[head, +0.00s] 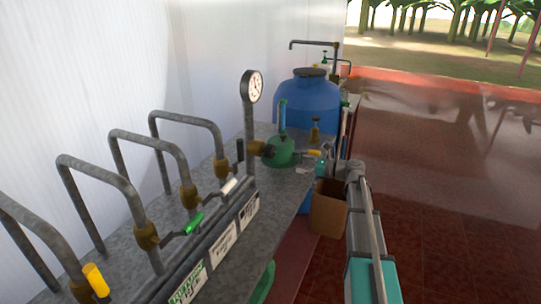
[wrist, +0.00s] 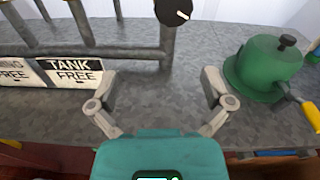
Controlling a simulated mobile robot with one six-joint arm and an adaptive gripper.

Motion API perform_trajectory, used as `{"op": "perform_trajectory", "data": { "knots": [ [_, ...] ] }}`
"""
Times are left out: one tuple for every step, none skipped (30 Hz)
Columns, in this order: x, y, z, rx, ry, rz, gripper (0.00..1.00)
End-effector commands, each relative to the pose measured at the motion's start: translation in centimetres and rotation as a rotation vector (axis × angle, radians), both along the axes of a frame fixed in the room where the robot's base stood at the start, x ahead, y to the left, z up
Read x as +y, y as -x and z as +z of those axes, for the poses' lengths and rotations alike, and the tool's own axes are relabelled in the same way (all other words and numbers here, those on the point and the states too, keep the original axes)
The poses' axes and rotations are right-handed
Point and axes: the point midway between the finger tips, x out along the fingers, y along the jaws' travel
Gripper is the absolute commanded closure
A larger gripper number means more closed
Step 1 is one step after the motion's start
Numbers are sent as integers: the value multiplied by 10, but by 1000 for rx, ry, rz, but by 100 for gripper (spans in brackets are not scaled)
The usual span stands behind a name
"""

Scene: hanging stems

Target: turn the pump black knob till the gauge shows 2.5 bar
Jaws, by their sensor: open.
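A black round knob with a white mark (wrist: 173,11) shows at the top edge of the wrist view, on an upright grey pipe. In the head view the black knob (head: 268,151) sits on a brass valve low on the gauge's pipe. The round white gauge (head: 253,86) tops that pipe; its needle is too small to read. A green pump body (head: 281,151) stands right of the knob, and in the wrist view the green body (wrist: 268,70) has a black cap. My gripper (wrist: 158,88) is open and empty above the bench, apart from the knob.
Bent grey pipes with coloured-handled valves (head: 190,195) line the bench on the left. A label rail (wrist: 75,70) runs along them. A yellow-tipped lever (wrist: 309,112) sticks out from the green body. A blue tank (head: 308,100) stands behind. Bare grey bench top (wrist: 205,62) lies between my fingers and the green body.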

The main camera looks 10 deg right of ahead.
Motion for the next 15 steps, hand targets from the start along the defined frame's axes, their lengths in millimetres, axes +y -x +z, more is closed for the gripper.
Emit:
{"op": "perform_trajectory", "data": {
  "knots": [
    [-7, -5, 3, 11, -35, -12, 0],
    [-10, -7, 5, 17, -53, -17, 0],
    [-12, -8, 7, 24, -73, -21, 0],
    [-14, -9, 8, 27, -83, -24, 0],
    [-15, -9, 9, 30, -90, -25, 0],
    [-15, -9, 9, 33, -95, -26, 0],
    [-15, -9, 10, 33, -98, -27, 0],
    [-15, -9, 10, 34, -98, -27, 0],
    [-15, -9, 10, 34, -98, -27, 0],
    [-15, -9, 10, 33, -98, -26, 0],
    [-15, -9, 10, 33, -98, -26, 0],
    [-15, -9, 10, 33, -97, -26, 0],
    [-15, -9, 10, 33, -97, -26, 0],
    [-15, -9, 10, 33, -97, -26, 0],
    [-15, -9, 10, 32, -96, -26, 0]
  ]
}}
